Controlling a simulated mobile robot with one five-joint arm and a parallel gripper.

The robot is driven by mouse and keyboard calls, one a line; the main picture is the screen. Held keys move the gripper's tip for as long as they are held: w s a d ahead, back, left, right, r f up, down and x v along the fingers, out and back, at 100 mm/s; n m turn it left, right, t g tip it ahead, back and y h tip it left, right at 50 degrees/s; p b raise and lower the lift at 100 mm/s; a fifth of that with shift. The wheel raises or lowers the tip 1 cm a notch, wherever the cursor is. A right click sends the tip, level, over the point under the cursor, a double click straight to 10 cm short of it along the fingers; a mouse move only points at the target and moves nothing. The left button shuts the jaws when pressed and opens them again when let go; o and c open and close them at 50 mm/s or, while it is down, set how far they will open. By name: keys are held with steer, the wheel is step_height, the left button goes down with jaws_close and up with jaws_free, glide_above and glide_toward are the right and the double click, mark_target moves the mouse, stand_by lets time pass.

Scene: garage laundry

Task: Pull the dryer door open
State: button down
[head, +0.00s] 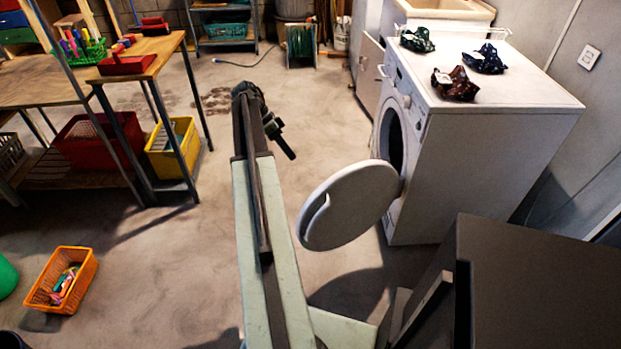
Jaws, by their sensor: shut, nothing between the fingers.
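The white dryer (490,170) stands at the right with its front facing left. Its round white door (355,204) stands wide open, swung out from the dark opening (392,142). The door's grip (314,217) shows on its left part. My gripper (288,150) is at the far end of my arm, up and left of the door in the picture. It is shut and empty, and looks apart from the door. The drum's inside is mostly hidden.
Several dark patterned cloths, one of them brown (455,84), lie on the dryer top. A dark box-like block (540,285) fills the lower right. A workbench (140,58) with bins stands at left. An orange basket (62,280) is on the floor. The middle floor is clear.

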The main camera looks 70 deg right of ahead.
steer(key=s+a+f+b, duration=0.3)
steer(key=s+f+b, duration=0.5)
steer(key=s, duration=0.1)
steer(key=shift+s, duration=0.15)
